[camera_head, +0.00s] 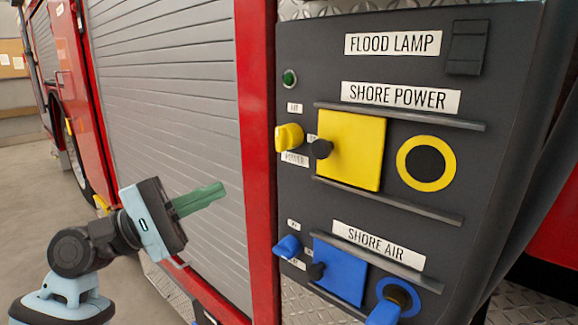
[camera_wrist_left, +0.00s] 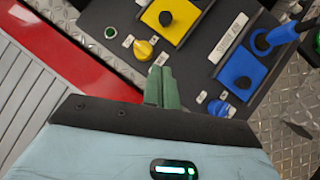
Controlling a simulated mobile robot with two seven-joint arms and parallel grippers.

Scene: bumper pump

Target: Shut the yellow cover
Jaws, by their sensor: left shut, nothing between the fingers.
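The yellow cover (camera_head: 358,150) is a square plate between two grey rails under the SHORE POWER label, with a black knob (camera_head: 320,149) at its left edge. It sits left of the yellow-ringed black socket (camera_head: 426,164), which is fully uncovered. The cover also shows at the top of the left wrist view (camera_wrist_left: 178,24); the socket does not show there. My left gripper (camera_head: 222,190) has its green fingers shut and empty. It is left of and lower than the cover, apart from it, in front of the grey shutter. My right gripper is not in view.
A yellow turn knob (camera_head: 289,137) sticks out left of the cover. Below are a blue cover (camera_head: 340,270), a blue knob (camera_head: 288,247) and a blue plug (camera_head: 385,310) in its socket. A red post (camera_head: 258,130) borders the dark panel (camera_head: 480,200).

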